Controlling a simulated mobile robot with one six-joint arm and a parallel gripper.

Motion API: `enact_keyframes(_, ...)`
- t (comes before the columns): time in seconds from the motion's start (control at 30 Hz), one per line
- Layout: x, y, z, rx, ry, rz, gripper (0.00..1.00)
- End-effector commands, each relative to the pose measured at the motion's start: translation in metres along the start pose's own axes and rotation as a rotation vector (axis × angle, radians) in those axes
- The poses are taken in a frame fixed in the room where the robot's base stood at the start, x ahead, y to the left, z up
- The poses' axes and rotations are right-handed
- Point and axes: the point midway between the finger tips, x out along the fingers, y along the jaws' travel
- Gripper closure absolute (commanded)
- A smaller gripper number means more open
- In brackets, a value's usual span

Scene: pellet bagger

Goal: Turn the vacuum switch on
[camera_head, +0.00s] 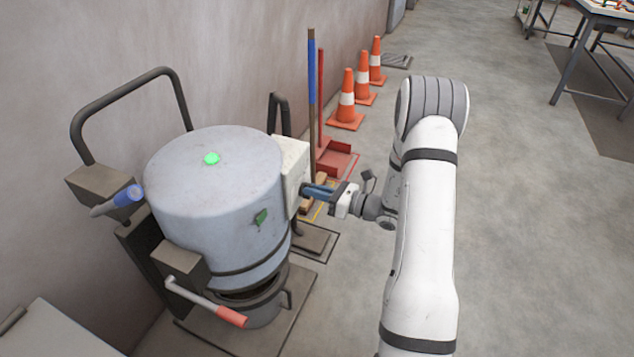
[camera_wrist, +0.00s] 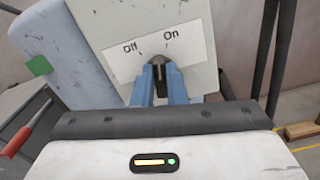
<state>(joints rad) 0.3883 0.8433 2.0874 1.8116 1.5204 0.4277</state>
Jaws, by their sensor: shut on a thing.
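The vacuum switch (camera_wrist: 159,63) is a small dark knob on a pale label marked "Off" at left and "On" at right. The label is on a whitish box (camera_head: 291,165) on the right side of the grey vacuum drum (camera_head: 214,195). My gripper (camera_wrist: 160,80) is shut on the knob, with a blue finger on each side of it. In the head view my gripper (camera_head: 312,191) reaches the box from the right, and the knob is hidden. I cannot tell exactly which mark the knob points to.
A green light (camera_head: 211,158) shows on the drum's top. A red-handled lever (camera_head: 230,316) and a blue-handled lever (camera_head: 128,195) stick out from the machine. Orange cones (camera_head: 347,100), a red dustpan (camera_head: 335,158) and poles stand along the wall.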

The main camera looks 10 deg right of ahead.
Motion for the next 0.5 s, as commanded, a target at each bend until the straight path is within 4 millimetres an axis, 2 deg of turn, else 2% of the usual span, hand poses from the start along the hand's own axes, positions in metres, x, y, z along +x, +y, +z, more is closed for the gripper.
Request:
enact_keyframes(0.2, 0.001, 0.0021, 0.0005, 0.162, 0.005, 0.006, 1.0)
enact_keyframes(0.5, 0.0012, 0.0008, -0.0018, 0.288, 0.006, 0.007, 1.0)
